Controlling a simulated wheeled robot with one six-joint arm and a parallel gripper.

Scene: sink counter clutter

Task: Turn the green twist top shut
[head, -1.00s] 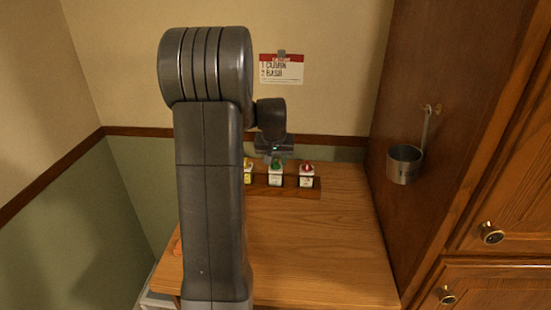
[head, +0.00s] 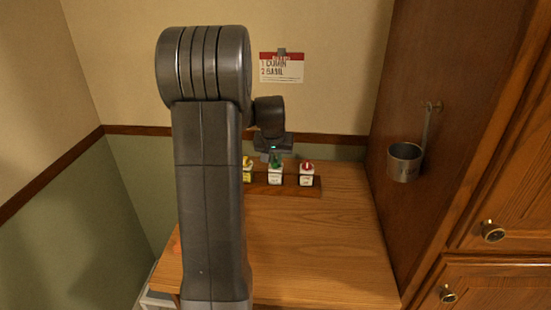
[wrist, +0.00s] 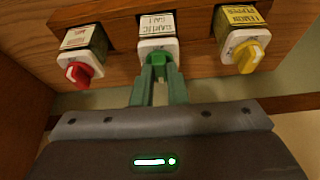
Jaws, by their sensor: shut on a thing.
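The green twist top (wrist: 160,58) sits on a white-capped jar in the middle of a row; its label (wrist: 158,24) seems to read garlic salt. In the head view the green top (head: 277,163) is partly hidden under my gripper (head: 275,158). My gripper (wrist: 159,75) comes at the top with both fingers, one on each side of it, and is shut on it. The top's exact turn angle is hard to tell between the fingers.
A jar with a red top (wrist: 78,72) and one with a yellow top (wrist: 247,57) flank it closely in the wooden rack (head: 316,187). A metal cup (head: 404,163) hangs on the right cabinet side. The counter (head: 320,245) in front is clear.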

